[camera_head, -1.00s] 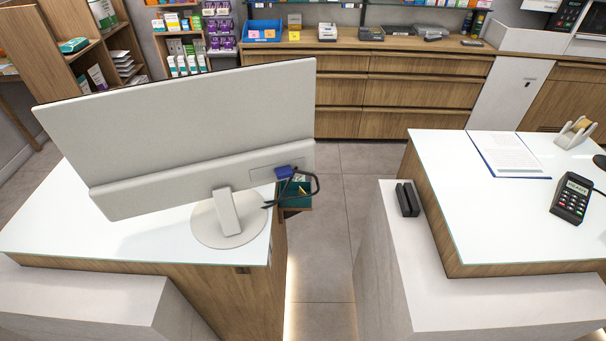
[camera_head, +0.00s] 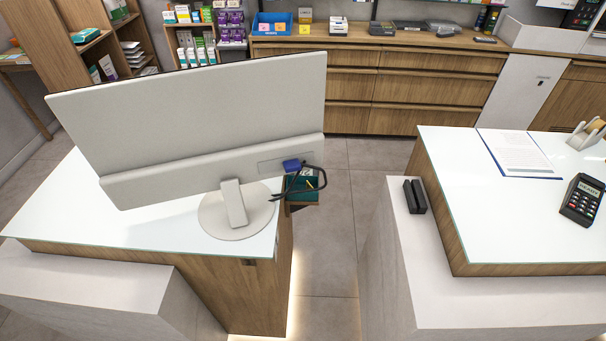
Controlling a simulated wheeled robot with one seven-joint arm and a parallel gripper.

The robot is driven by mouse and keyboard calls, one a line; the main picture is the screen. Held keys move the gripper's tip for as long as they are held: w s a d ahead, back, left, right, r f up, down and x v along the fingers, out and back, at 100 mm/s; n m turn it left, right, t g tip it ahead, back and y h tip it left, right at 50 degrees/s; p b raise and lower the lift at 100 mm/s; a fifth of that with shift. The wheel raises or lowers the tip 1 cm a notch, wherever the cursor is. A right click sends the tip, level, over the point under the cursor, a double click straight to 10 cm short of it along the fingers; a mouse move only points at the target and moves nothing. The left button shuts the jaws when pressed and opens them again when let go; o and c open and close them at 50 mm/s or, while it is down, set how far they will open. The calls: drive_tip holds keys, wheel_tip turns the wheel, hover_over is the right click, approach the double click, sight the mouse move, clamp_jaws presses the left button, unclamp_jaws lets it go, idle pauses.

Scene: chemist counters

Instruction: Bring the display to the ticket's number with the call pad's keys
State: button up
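No call pad, number display or ticket can be made out for certain in the head view. A black keypad device (camera_head: 582,200) with a small screen and several keys lies on the right counter; it looks like a card terminal, and its screen text is too small to read. A large monitor (camera_head: 200,120) stands on the left counter with its back to me, so its screen is hidden. My gripper is out of the picture.
The left counter (camera_head: 60,215) and right counter (camera_head: 480,215) have white glass tops. An open floor gap (camera_head: 335,240) runs between them. A small black holder (camera_head: 414,196) stands on the right ledge. A paper sheet (camera_head: 518,153) lies behind. Wooden drawers (camera_head: 430,90) line the back.

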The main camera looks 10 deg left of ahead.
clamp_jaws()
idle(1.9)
